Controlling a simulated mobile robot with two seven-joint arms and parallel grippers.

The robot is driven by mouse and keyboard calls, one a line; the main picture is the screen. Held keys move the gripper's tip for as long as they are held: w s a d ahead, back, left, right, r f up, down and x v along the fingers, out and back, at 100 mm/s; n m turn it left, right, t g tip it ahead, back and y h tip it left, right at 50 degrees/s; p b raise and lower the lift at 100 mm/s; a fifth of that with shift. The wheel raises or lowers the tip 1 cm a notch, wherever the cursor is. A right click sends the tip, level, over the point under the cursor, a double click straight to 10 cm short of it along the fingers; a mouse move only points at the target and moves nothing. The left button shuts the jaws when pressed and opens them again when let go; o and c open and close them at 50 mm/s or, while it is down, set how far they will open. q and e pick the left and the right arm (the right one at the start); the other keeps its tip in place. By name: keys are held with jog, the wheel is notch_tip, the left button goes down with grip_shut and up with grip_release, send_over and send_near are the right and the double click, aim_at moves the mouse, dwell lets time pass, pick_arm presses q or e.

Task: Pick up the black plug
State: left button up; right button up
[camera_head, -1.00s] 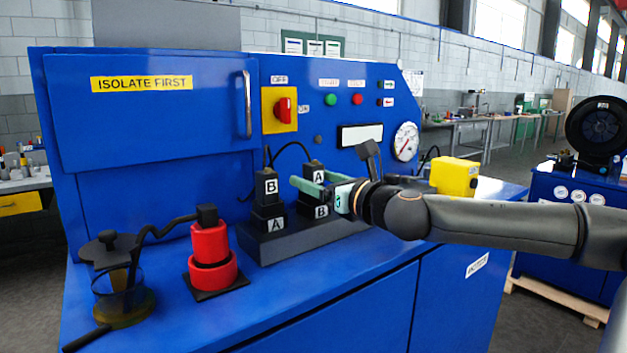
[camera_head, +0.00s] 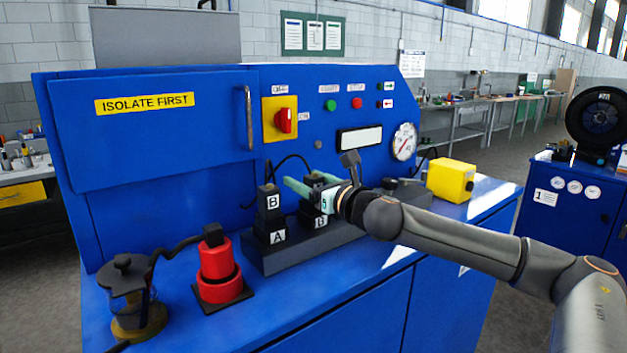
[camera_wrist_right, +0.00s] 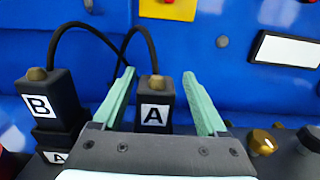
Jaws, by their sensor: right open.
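Two black plugs stand upright on sockets of a dark block (camera_head: 285,258). The plug marked B (camera_head: 268,200) sits on the socket marked A, and it also shows in the wrist view (camera_wrist_right: 38,98). The plug marked A (camera_wrist_right: 154,98) sits above the socket marked B (camera_head: 320,221). My right gripper (camera_head: 304,183) has pale green fingers and is open at the plug marked A. In the wrist view the plug appears between the open fingers (camera_wrist_right: 158,76), closer to the left one. In the head view the gripper hides most of it. My left gripper is not in view.
A red cylinder (camera_head: 217,262) on a black base and a glass pot (camera_head: 135,300) stand on the bench's left. A yellow box (camera_head: 450,180) stands to the right. Black cables rise behind the plugs before the blue panel (camera_head: 210,125).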

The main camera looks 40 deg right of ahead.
jog(key=shift+w+a, duration=0.2)
grip_shut()
dwell(0.6)
